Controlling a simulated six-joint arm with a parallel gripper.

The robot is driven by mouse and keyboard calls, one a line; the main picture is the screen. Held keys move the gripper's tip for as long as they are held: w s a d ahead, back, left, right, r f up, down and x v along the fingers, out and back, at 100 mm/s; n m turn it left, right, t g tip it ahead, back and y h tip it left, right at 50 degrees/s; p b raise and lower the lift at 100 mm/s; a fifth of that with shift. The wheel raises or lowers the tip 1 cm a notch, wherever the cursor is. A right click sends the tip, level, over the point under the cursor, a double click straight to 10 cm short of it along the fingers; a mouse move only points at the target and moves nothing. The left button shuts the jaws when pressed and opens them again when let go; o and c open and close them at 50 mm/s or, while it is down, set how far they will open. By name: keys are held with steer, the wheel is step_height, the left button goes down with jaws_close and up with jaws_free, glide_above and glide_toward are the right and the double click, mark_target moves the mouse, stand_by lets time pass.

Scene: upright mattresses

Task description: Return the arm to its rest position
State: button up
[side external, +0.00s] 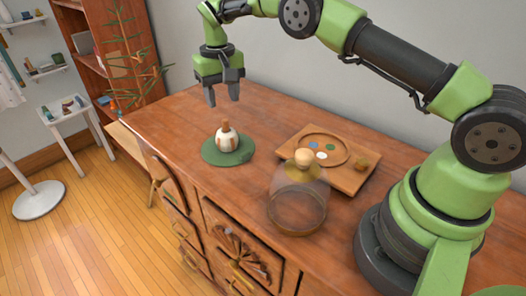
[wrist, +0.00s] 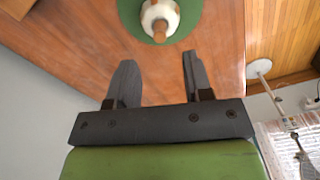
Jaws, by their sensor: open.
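My gripper (side external: 223,96) is open and empty in the side view, held above the wooden cabinet top (side external: 180,112) with its fingers pointing down. In the wrist view my gripper (wrist: 155,82) shows two dark fingers spread apart with nothing between them. A white and brown round object with a brown knob (side external: 227,138) stands upright on a round green mat (side external: 208,152), below and apart from my gripper. In the wrist view the white and brown object (wrist: 160,18) and the green mat (wrist: 130,15) show at the top, partly cut off.
A glass dome with a wooden knob (side external: 298,195) stands near the cabinet's front edge. Behind it lies a wooden tray (side external: 345,180) with coloured spots and a small brown item (side external: 361,165). A plant (side external: 130,65) and red-brown shelf (side external: 88,42) stand beyond the cabinet's left end.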

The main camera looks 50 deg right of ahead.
step_height(320, 180, up, 2)
steer(key=shift+r, duration=0.15)
steer(key=s+a+r+t+y, duration=0.1)
steer(key=s+r+t, duration=0.1)
steer(key=s+r, duration=0.55)
steer(key=s+r+t, duration=0.1)
steer(key=s+r, duration=0.3)
steer(key=r, duration=0.6)
steer(key=s+a+f+t+y, duration=0.1)
steer(key=s+t, duration=0.3)
steer(key=s, duration=1.5)
steer(key=shift+a+f, duration=0.35)
